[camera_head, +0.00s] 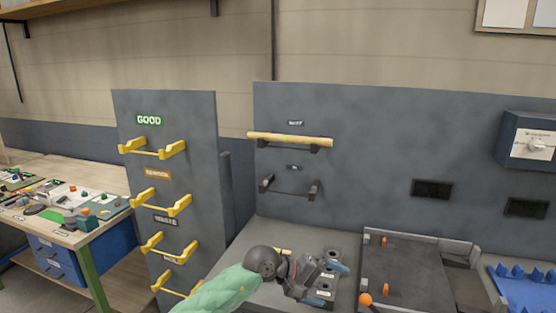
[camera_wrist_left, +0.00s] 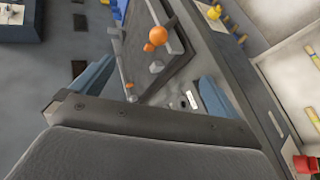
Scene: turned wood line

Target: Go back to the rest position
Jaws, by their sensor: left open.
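My left arm in a green sleeve reaches in from the bottom of the head view. My left gripper (camera_head: 329,284) is open, its two blue-grey fingers apart, above the grey bench beside small label blocks. Nothing shows between the fingers. In the left wrist view the open gripper (camera_wrist_left: 155,95) frames part of the bench, with nothing held. A turned wood rod (camera_head: 290,139) lies across the upper dark pegs on the grey panel, well above and apart from the gripper. My right gripper is not in view.
The lower dark pegs (camera_head: 290,190) are empty. Empty yellow racks (camera_head: 165,203) stand left of the gripper. A dark tray (camera_head: 405,268) with orange knobs (camera_head: 366,299) lies right of it. A blue toothed holder (camera_head: 525,285) is at far right. A cluttered side table (camera_head: 60,238) stands left.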

